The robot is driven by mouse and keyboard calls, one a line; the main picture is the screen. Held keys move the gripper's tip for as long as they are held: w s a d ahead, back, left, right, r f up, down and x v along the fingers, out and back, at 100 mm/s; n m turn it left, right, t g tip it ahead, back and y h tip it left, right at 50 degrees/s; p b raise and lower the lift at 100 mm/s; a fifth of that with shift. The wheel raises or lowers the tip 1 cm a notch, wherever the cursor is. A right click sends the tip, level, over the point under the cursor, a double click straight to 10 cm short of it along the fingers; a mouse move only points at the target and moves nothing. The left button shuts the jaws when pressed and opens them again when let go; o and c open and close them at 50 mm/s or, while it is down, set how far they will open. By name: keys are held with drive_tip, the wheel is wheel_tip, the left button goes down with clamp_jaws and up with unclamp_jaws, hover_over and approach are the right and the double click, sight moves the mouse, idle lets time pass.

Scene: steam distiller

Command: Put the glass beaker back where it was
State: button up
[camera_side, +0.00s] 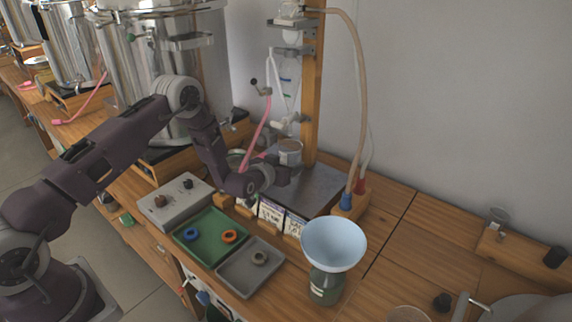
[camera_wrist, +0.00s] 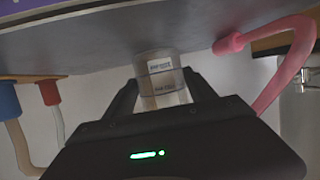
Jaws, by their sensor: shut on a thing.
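The clear glass beaker (camera_side: 290,152), with a label and markings, is between the two dark fingers of my gripper (camera_wrist: 158,85). The fingers are shut on its sides. The beaker also shows in the wrist view (camera_wrist: 160,68), which looks upside down, with its end close to the grey metal plate (camera_wrist: 100,48). In the side view the beaker is upright over the back part of the plate (camera_side: 312,190), beside the wooden post and below the glass distilling parts. I cannot tell whether it touches the plate. In the side view my wrist partly hides the fingers.
A pink hose (camera_side: 258,128) hangs left of the beaker. The wooden post (camera_side: 310,90) with clamped glassware (camera_side: 287,75) rises behind. A green tray (camera_side: 212,236), a grey tray (camera_side: 250,268) and a bottle with a pale blue funnel (camera_side: 333,243) stand in front.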

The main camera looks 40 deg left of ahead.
drive_tip(key=shift+f, duration=0.1)
drive_tip(key=o, duration=1.7)
